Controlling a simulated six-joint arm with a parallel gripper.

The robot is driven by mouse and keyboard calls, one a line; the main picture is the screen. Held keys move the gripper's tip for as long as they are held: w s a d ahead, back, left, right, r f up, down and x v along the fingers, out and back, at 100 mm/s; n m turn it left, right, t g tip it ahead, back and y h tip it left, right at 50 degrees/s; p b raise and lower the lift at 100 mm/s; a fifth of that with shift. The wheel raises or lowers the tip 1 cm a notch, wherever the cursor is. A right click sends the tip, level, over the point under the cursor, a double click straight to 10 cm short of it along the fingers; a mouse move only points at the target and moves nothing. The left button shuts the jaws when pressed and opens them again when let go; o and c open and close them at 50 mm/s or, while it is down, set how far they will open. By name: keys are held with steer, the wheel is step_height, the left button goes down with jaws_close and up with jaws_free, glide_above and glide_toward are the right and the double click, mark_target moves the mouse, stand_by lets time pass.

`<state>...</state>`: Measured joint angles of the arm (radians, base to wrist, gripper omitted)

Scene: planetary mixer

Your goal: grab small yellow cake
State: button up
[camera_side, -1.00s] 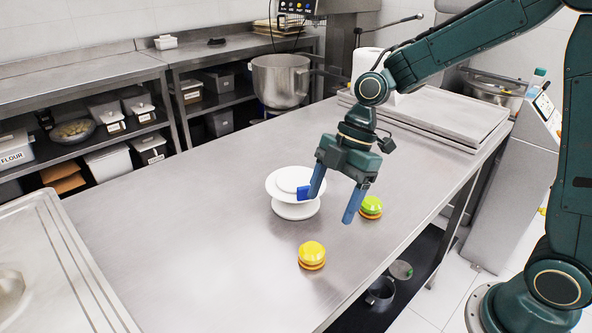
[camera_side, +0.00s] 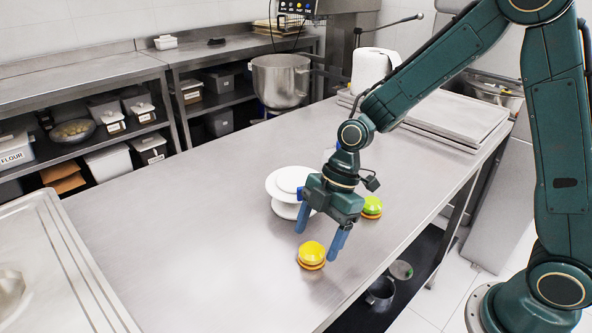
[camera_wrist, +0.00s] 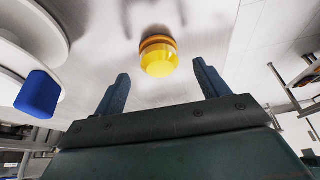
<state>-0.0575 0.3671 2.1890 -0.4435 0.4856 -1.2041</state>
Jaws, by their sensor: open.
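The small yellow cake (camera_side: 312,252) sits on the steel table, a round yellow top over an orange-brown base. In the wrist view the yellow cake (camera_wrist: 158,56) lies ahead of and between the two blue fingers, nothing touching it. My gripper (camera_side: 318,243) is open and empty, tilted down, its fingertips just above and behind the cake in the side view. The open fingers also show in the wrist view (camera_wrist: 160,82).
A white cake stand (camera_side: 280,190) is close behind my gripper. A blue block (camera_wrist: 37,94) shows at it in the wrist view. A small green cake (camera_side: 372,206) is right of my gripper. The table left of the yellow cake is clear.

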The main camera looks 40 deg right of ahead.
mark_target(312, 248)
steer(key=shift+x, duration=1.75)
steer(key=shift+c, duration=0.4)
steer(key=c, duration=1)
